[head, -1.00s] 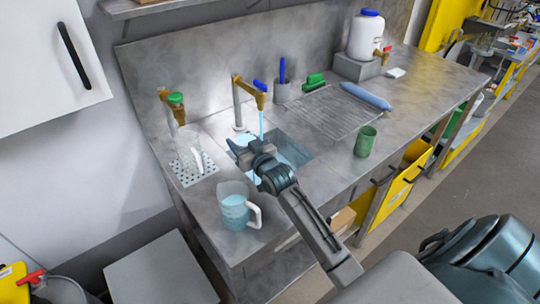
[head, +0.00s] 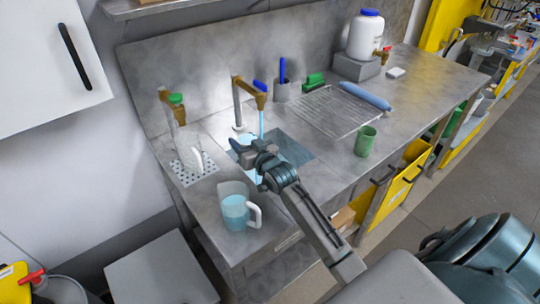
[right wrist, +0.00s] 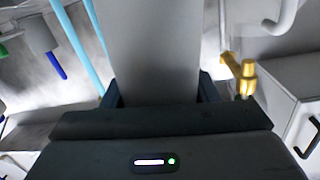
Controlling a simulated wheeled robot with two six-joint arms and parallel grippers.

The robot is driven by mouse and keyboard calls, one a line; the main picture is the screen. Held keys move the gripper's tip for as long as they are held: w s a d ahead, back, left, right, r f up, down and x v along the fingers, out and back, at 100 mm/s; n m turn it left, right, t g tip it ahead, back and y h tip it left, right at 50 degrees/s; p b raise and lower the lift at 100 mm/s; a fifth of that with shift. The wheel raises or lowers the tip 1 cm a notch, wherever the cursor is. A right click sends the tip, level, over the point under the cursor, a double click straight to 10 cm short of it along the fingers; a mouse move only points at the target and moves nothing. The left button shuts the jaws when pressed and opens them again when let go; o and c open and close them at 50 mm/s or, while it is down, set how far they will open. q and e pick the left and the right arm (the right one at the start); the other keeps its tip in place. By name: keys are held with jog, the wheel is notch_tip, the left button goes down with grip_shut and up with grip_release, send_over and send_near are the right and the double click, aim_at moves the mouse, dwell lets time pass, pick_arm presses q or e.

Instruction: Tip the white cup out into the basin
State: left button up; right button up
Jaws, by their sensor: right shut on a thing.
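My right gripper (head: 247,153) is over the sunken basin (head: 291,147), just in front of the tap. In the right wrist view its jaws are shut on a broad pale grey-white body, which I take to be the white cup (right wrist: 155,50). In the head view the cup is mostly hidden behind the gripper, so I cannot tell its tilt or what is in it. A blue water stream (head: 261,124) runs from the tap (head: 252,92) close behind the gripper. My left gripper is not in view.
A clear jug (head: 236,207) of blue water stands at the counter's front left. Another clear jug (head: 188,153) stands on a perforated plate under the green-handled tap. A green cup (head: 365,141) and a ribbed drainer (head: 330,108) are to the right of the basin.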

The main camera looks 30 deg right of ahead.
jog(key=shift+w+d+f+m+g, duration=0.15)
jog(key=shift+d+f+m, duration=0.1)
jog(key=shift+d+m, duration=0.2)
jog(key=shift+w+d+f+m+g, duration=0.15)
jog(key=shift+d+f+m, duration=0.15)
jog(key=shift+m, duration=0.25)
dwell(0.8)
jog(key=shift+w+d+f+m+g, duration=0.25)
jog(key=shift+d+f+m, duration=0.2)
jog(key=shift+d+m, duration=0.25)
dwell(0.6)
jog(key=shift+d+f+b, duration=0.2)
jog(key=shift+f+b, duration=0.1)
jog(key=shift+w+d+f+m+g+y+b, duration=0.1)
jog(key=shift+d+f+m+g+y+b, duration=0.15)
jog(key=shift+f+m+b, duration=0.2)
jog(key=shift+w+d+f+m+y+b, duration=0.15)
jog(key=shift+d+f+m+b, duration=0.2)
jog(key=shift+f, duration=0.2)
jog(key=shift+d+r+m+p, duration=0.2)
jog(key=shift+r+m+p, duration=0.15)
jog(key=shift+m, duration=0.25)
dwell(1.0)
jog(key=shift+f+m+g+y+b, duration=0.3)
jog(key=shift+f+m+g+y, duration=0.2)
jog(key=shift+f+m, duration=0.15)
dwell(1.0)
jog(key=shift+r, duration=0.1)
